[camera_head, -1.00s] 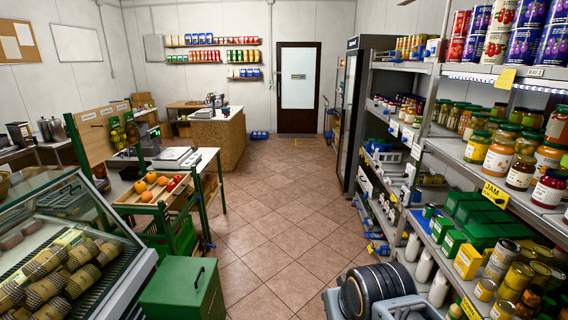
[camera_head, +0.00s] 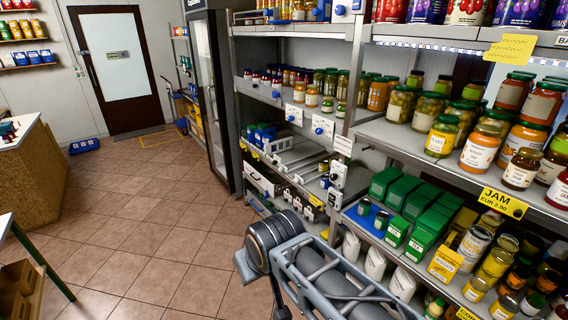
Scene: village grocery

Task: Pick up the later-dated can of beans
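Several yellow cans (camera_head: 496,263) stand on the same shelf unit at the lower right. Red and purple cans (camera_head: 462,10) line the top shelf. I cannot tell which cans hold beans. My arm's grey links show at the bottom centre, in front of the shelves. My gripper is not in view.
Shelves (camera_head: 385,143) fill the right side, with jars over a yellow JAM sign (camera_head: 502,203) and green boxes (camera_head: 429,231) below. A tall glass-door cabinet (camera_head: 214,90) stands beyond. The tiled floor (camera_head: 150,225) at centre left is clear. A counter (camera_head: 35,180) stands left.

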